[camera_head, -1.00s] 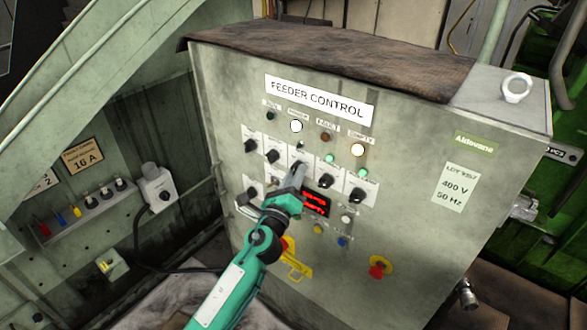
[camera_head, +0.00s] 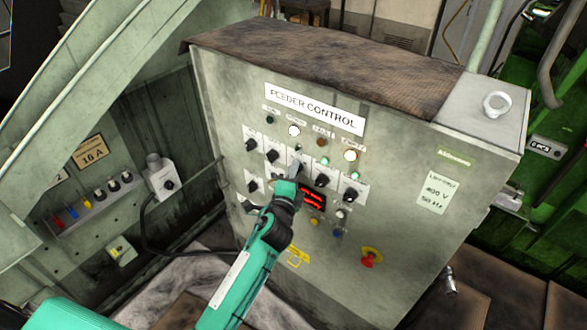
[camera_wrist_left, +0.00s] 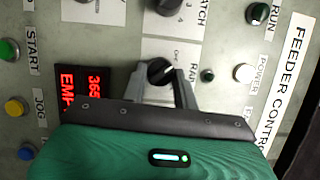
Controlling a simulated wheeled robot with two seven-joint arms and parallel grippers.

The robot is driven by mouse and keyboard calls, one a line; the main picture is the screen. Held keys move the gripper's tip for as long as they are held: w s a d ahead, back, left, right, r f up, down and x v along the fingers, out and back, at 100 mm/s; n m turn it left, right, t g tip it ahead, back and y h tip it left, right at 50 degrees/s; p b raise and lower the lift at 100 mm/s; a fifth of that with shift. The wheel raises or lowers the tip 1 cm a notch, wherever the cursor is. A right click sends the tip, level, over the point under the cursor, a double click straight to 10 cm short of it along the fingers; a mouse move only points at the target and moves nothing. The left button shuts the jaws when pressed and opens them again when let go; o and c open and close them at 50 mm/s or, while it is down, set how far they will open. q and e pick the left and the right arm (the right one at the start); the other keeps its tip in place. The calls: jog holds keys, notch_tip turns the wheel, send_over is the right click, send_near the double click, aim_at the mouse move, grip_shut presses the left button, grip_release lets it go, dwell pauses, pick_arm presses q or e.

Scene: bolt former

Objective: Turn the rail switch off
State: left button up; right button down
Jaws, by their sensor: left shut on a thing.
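The rail switch is a black rotary knob (camera_wrist_left: 160,70) on a white plate lettered "RAI…", with the rest of the word hidden. In the head view its plate (camera_head: 299,154) is in the upper row of the feeder control panel, and my gripper hides the knob. My left gripper (camera_wrist_left: 160,82) is shut on this knob, with one grey finger on each side. The left gripper (camera_head: 295,172) also shows in the head view, reaching the panel from below left. A small dark green lamp (camera_wrist_left: 208,75) sits beside the switch plate. My right gripper is not in view.
Similar black knobs (camera_head: 322,180) sit close on both sides. A red display (camera_head: 312,197) is just below, with push buttons and a red emergency stop (camera_head: 370,258) lower right. A grey socket box (camera_head: 163,180) with a cable is on the left wall.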

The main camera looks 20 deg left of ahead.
pick_arm(q)
jog(key=shift+n, duration=0.4)
jog(key=o, duration=1)
jog(key=shift+c, duration=0.2)
jog(key=s+b, duration=0.3)
jog(key=s, duration=1)
jog(key=shift+s+d+b, duration=0.3)
jog(key=shift+s+b, duration=0.1)
